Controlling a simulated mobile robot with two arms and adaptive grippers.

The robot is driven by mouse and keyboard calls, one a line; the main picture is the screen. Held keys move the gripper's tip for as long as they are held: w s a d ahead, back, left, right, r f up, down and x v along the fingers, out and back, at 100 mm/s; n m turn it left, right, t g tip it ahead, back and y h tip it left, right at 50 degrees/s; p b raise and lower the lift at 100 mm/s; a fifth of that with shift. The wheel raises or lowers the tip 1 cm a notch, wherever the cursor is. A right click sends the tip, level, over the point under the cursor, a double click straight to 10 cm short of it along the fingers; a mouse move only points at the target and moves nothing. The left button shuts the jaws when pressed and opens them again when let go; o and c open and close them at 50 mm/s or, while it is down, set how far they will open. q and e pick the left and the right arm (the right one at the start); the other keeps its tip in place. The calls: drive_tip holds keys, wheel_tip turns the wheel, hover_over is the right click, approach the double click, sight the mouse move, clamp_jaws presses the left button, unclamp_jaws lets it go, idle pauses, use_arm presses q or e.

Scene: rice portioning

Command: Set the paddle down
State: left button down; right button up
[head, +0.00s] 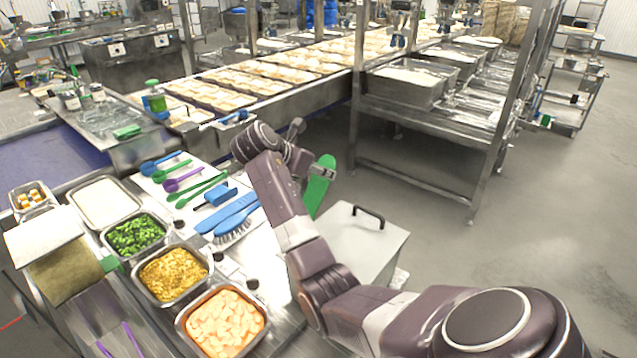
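A green paddle (318,195) stands out past the right edge of the worktop, close to the white lidded box. My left gripper is not in view.
The worktop holds blue, purple and green spoons (185,180), a blue brush (233,231) and blue scrapers (230,214). Food pans (172,274) line the near side. The white box (362,240) has a black handle. A conveyor with trays (270,75) runs behind.

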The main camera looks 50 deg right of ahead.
sight(318, 184)
drive_tip(key=shift+f, duration=2.3)
drive_tip(key=shift+p, duration=0.3)
drive_tip(key=o, duration=1.2)
drive_tip(key=shift+f, duration=0.15)
drive_tip(key=shift+c, duration=0.2)
drive_tip(key=b+v, duration=0.1)
drive_tip(key=v, duration=1.1)
drive_tip(key=shift+r+b, duration=0.25)
drive_tip(key=shift+b, duration=0.1)
